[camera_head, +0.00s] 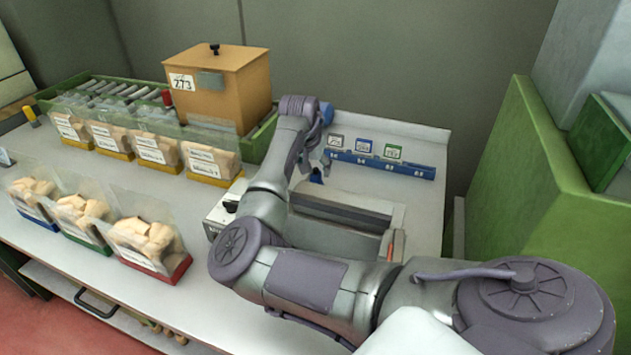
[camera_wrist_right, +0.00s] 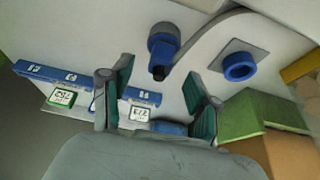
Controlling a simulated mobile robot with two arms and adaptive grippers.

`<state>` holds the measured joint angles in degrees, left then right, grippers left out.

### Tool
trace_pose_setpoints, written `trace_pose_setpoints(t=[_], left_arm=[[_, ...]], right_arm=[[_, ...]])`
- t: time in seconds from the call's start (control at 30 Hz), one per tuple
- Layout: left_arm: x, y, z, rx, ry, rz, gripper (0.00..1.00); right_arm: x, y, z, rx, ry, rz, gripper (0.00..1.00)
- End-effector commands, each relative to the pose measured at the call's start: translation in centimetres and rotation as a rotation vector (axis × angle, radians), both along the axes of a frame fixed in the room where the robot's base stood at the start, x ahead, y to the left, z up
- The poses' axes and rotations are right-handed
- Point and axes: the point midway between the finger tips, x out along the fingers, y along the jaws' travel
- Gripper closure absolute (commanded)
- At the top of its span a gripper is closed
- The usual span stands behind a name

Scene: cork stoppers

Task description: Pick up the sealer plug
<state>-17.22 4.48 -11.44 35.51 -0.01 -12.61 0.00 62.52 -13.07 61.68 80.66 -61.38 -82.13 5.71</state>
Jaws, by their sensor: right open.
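My right gripper (camera_wrist_right: 158,82) is open, with its two dark green finger pads apart and nothing between them. In the head view the right gripper (camera_head: 318,158) hangs over the white bench, partly hidden by my own arm. A blue and grey piece with a round head (camera_wrist_right: 163,45), which may be the sealer plug, is just beyond the fingertips in the wrist view, apart from them. A blue ring on a square grey plate (camera_wrist_right: 240,67) lies to its right. I cannot tell for sure which piece is the plug. My left gripper is out of view.
A blue rail (camera_head: 375,165) with several number cards runs along the bench's back. Clear bins of corks (camera_head: 150,240) line the left bench. A green block (camera_head: 525,165) rises at the right.

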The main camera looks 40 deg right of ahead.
Motion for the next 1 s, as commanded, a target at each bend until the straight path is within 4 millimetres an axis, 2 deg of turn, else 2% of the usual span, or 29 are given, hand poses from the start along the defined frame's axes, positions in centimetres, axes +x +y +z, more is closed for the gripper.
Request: trace_pose_setpoints(t=[0.2, 0.3, 0.57, 0.9, 0.93, 1.0], left_arm=[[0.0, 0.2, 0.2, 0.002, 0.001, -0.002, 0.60], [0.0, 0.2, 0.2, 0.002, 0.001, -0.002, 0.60], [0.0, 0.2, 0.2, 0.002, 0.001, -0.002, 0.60], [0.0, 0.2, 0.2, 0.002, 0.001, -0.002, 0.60], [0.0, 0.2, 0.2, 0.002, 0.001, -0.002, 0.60], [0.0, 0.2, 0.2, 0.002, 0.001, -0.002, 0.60]], right_arm=[[0.7, -1.2, -3.1, 0.003, 0.003, 0.001, 0.40], [0.9, -1.5, -3.9, 0.002, 0.001, -0.001, 0.40], [1.0, -1.6, -4.1, 0.001, -0.001, -0.001, 0.40], [0.9, -1.5, -4.1, 0.001, 0.000, 0.000, 0.96], [0.9, -1.5, -4.1, 0.001, 0.000, 0.000, 1.00], [0.9, -1.5, -4.0, 0.001, 0.000, 0.000, 1.00]])
